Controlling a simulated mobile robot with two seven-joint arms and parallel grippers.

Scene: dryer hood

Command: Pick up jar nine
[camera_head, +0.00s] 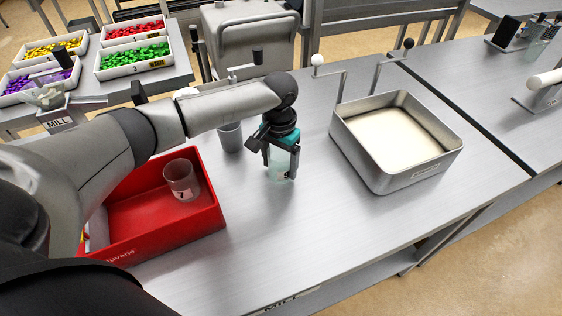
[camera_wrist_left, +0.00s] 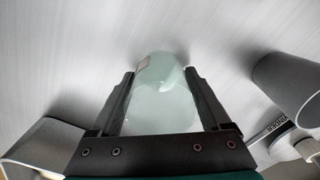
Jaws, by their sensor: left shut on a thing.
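A pale green translucent jar (camera_head: 280,168) stands on the metal table in the head view, with part of a dark label mark low on its side; I cannot read its number. My left gripper (camera_head: 281,160) is around the jar from above, shut on it. In the left wrist view the jar (camera_wrist_left: 160,95) fills the space between the two dark fingers of my left gripper (camera_wrist_left: 163,95). Its upper part is hidden by the gripper in the head view. My right gripper is not in view.
A red box (camera_head: 208,217) at the left holds a clear jar marked 7 (camera_head: 181,180). A grey cup (camera_head: 231,137) stands just behind my left gripper. A metal basin of pale material (camera_head: 425,170) is to the right. The table's front middle is clear.

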